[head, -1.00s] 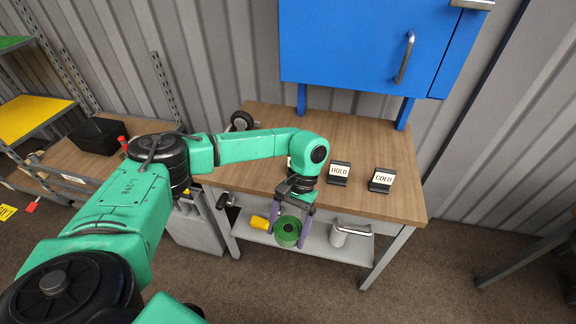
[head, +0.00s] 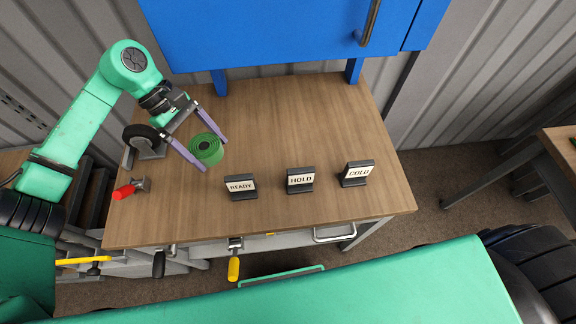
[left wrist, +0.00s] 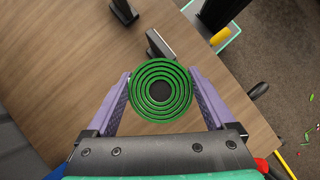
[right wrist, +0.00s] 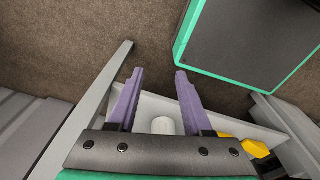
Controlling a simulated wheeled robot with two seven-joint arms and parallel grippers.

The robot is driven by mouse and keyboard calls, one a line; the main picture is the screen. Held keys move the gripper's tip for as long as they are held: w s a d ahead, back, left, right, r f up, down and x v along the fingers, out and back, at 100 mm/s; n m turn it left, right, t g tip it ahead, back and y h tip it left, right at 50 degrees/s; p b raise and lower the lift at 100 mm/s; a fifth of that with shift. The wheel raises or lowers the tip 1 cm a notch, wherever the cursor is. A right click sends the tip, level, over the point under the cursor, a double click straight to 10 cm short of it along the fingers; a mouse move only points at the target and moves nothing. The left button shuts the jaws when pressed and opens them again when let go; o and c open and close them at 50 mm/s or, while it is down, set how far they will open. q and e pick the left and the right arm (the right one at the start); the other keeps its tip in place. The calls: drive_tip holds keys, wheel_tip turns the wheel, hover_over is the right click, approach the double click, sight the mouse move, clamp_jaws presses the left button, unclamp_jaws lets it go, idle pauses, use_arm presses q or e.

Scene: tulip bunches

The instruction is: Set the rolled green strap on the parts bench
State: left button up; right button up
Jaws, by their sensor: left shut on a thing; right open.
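The rolled green strap (head: 207,150) is a coil held between the purple fingers of my left gripper (head: 212,155). In the left wrist view the strap (left wrist: 160,92) shows its rings face-on, with a finger on each side. It is over the left part of the wooden-topped bench (head: 290,115); I cannot tell whether it touches the top. My right gripper (right wrist: 160,72) is open and empty in the right wrist view, low in front of a shelf. It is not visible in the head view.
Signs reading READY (head: 241,187), HOLD (head: 300,180) and COLD (head: 357,173) stand along the bench's front. A black wheel (head: 145,140) and a red-handled tool (head: 128,189) are at its left. The bench top's middle is clear.

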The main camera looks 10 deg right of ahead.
use_arm(q)
drive_tip(key=r+n+t+b, duration=0.1)
drive_tip(key=n, duration=0.2)
drive_tip(key=w+a+r+n+t, duration=0.1)
drive_tip(key=r+n+t, duration=0.1)
drive_tip(key=n, duration=0.1)
drive_tip(key=w+r+n+t+h+b, duration=0.1)
drive_tip(key=n+t, duration=0.1)
drive_tip(key=n, duration=0.1)
drive_tip(key=shift+w+a+r+n+b, duration=0.15)
drive_tip(key=shift+r+n+b, duration=0.15)
drive_tip(key=w+a+r+n+t, duration=0.1)
drive_tip(key=w+a+n+t, duration=0.1)
drive_tip(key=n, duration=0.1)
drive_tip(key=p, duration=0.3)
approach(220, 166)
drive_tip(key=x, duration=0.6)
drive_tip(key=shift+w+d, duration=0.15)
use_arm(e)
drive_tip(key=s, duration=0.2)
drive_tip(key=shift+s+f, duration=0.3)
drive_tip(key=shift+f, duration=0.05)
use_arm(q)
drive_tip(key=shift+f, duration=0.15)
use_arm(e)
drive_tip(key=shift+f, duration=0.1)
